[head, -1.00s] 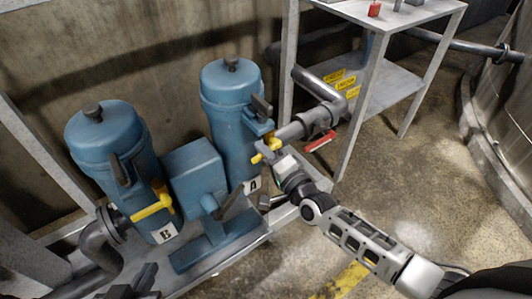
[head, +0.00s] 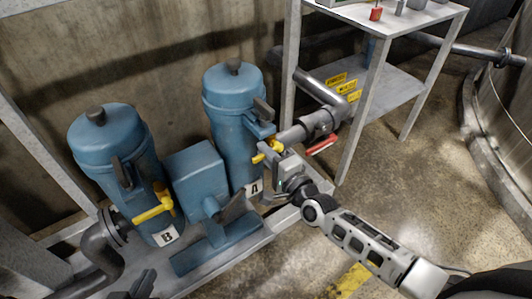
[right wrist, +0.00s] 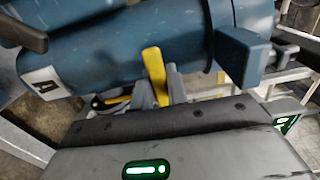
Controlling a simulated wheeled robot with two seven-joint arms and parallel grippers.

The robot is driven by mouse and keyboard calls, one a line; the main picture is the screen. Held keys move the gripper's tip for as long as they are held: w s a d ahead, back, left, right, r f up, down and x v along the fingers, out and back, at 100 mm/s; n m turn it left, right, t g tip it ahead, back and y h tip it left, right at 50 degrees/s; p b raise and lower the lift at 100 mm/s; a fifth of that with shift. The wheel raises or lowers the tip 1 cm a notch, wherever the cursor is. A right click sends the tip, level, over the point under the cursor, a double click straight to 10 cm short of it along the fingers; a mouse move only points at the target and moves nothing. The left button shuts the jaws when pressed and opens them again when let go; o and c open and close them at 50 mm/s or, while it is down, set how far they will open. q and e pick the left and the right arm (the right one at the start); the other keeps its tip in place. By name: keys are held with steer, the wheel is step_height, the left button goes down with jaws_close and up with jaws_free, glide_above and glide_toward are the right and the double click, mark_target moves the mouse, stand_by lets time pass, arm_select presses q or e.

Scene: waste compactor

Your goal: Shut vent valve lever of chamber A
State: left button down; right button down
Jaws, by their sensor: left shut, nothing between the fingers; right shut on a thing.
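Chamber A (head: 232,125) is a blue upright canister with an "A" label (head: 254,188). A yellow lever (head: 271,148) sits on its right side, beside the grey pipe. My right gripper (head: 270,158) is at this lever and shut on it. In the right wrist view the yellow lever (right wrist: 153,72) stands up from between the fingers (right wrist: 158,97), in front of the blue canister. The fingers hide part of the lever. My left gripper (head: 142,284) is low at the bottom edge, shut and empty, away from chamber A.
Chamber B (head: 112,150) stands to the left with its own yellow lever (head: 155,210). A blue box unit (head: 197,170) is between the chambers. A red lever (head: 322,145) is on the pipe right of chamber A, near a metal table (head: 425,14). The floor at right is clear.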

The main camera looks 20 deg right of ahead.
steer(key=c, duration=1.4)
jaws_free()
steer(key=shift+s, duration=0.1)
arm_select(q)
steer(key=shift+w+r+p, duration=0.1)
steer(key=shift+r+p, duration=0.2)
steer(key=shift+p, duration=0.15)
arm_select(e)
steer(key=v, duration=1.6)
steer(key=shift+d, duration=0.15)
